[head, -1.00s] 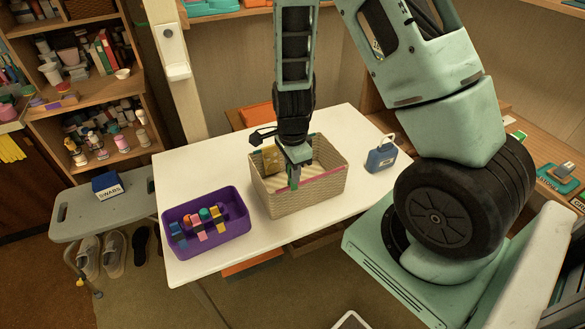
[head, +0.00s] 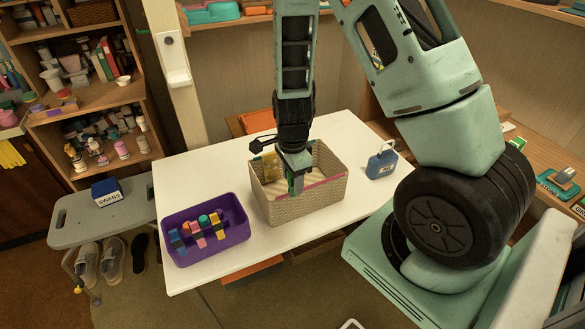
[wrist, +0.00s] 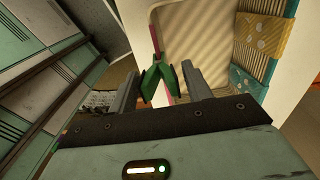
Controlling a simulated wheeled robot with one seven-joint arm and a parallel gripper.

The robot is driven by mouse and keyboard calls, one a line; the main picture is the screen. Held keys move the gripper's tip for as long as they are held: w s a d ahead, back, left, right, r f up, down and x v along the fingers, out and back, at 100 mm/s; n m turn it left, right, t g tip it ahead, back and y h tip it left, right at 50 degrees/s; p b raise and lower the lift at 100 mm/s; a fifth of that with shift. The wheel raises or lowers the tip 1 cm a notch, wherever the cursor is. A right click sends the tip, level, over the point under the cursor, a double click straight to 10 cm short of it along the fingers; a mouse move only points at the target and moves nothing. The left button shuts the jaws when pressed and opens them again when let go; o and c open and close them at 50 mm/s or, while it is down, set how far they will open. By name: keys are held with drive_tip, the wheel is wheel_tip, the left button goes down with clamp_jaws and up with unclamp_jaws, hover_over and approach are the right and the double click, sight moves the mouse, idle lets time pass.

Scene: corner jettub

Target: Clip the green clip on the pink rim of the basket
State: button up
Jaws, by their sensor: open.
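The woven beige basket (head: 315,205) stands on the white table, with a pink strip (head: 327,181) along its near rim. My gripper (head: 296,185) points down at this rim, toward its left part. In the wrist view, the green clip (wrist: 150,84) is between my two fingers (wrist: 160,88), with gaps showing beside it. The fingers are open. In the head view my fingers largely hide the clip.
A purple bin (head: 231,237) with several coloured clips stands left of the basket. A blue padlock-shaped object (head: 381,163) is to its right. Yellow and teal patterned pieces (wrist: 259,48) line the basket's inside. The white table (head: 185,275) has free room around these.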

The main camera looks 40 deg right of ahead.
wheel_tip(320, 180, up, 17)
drive_tip(key=p, duration=0.2)
drive_tip(key=shift+r, duration=0.15)
drive_tip(key=s+a+r+n+y, duration=0.1)
drive_tip(key=s+a+n, duration=0.2)
drive_tip(key=a+n, duration=0.4)
drive_tip(key=s+a+r+n, duration=0.2)
drive_tip(key=s+a+n, duration=0.1)
drive_tip(key=a+n, duration=0.4)
drive_tip(key=s+a+r+n, duration=0.2)
drive_tip(key=s+a+n, duration=0.6)
drive_tip(key=s+n, duration=0.3)
drive_tip(key=n, duration=0.3)
drive_tip(key=shift+s+a+n, duration=0.35)
drive_tip(key=shift+s+n, duration=0.05)
